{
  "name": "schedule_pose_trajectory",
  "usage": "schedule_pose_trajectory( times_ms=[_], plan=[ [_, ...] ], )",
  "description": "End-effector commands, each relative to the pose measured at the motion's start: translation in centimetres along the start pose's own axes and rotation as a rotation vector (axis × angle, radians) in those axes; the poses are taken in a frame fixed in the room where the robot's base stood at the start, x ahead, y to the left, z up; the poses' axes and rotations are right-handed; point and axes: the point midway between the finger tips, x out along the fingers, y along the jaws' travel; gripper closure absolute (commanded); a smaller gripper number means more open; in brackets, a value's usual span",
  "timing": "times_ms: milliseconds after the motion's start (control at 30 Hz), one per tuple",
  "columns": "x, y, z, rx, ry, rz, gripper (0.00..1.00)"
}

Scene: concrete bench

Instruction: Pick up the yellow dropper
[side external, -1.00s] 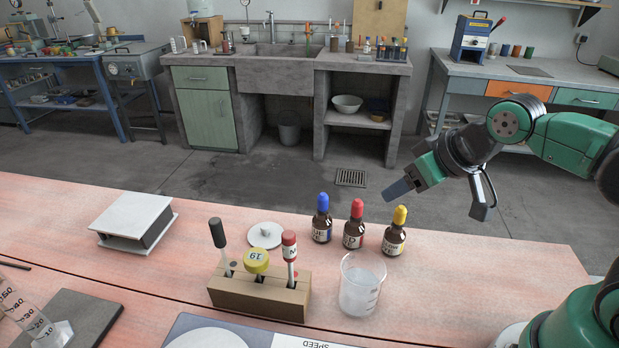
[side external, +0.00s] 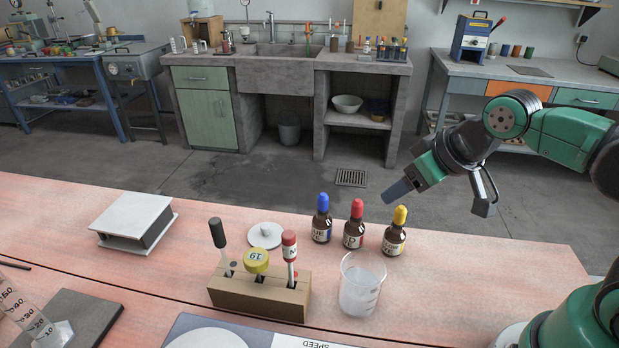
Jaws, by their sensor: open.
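The yellow dropper (side external: 395,236) is a small brown bottle with a white label and a yellow rubber bulb. It stands upright on the pink bench, rightmost in a row of three dropper bottles. The red-bulbed dropper (side external: 354,229) and the blue-bulbed dropper (side external: 322,222) stand to its left. My gripper (side external: 388,199) is above the bench, close to the yellow bulb in the picture and apart from it. It is open with nothing held. The finger facing the camera hides the other one, so the gap between them does not show.
A clear beaker (side external: 360,290) stands in front of the droppers. A wooden block (side external: 258,298) holding several tools is left of it. A white disc (side external: 265,236) and a white-topped box (side external: 135,218) lie further left. The bench is clear right of the yellow dropper.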

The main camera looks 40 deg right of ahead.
Motion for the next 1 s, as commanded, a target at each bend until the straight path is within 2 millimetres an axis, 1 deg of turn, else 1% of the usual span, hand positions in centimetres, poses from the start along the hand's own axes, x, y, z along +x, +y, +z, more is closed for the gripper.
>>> schedule_pose_trajectory(
  times_ms=[67,167,300,400,500,667,1000],
  plan=[
    [0.1,0.3,-0.2,-0.105,-0.064,-0.002,0.39],
    [0.5,0.7,-0.4,-0.322,-0.194,-0.033,0.39],
    [1.1,1.4,-0.5,-0.636,-0.370,-0.137,0.39],
    [1.6,1.7,-0.5,-0.807,-0.457,-0.225,0.39],
    [1.9,1.9,-0.4,-0.913,-0.504,-0.291,0.39],
    [2.5,2.0,0.0,-0.965,-0.524,-0.326,0.39],
    [5.7,1.9,2.1,-0.964,-0.520,-0.324,0.39]
  ],
)
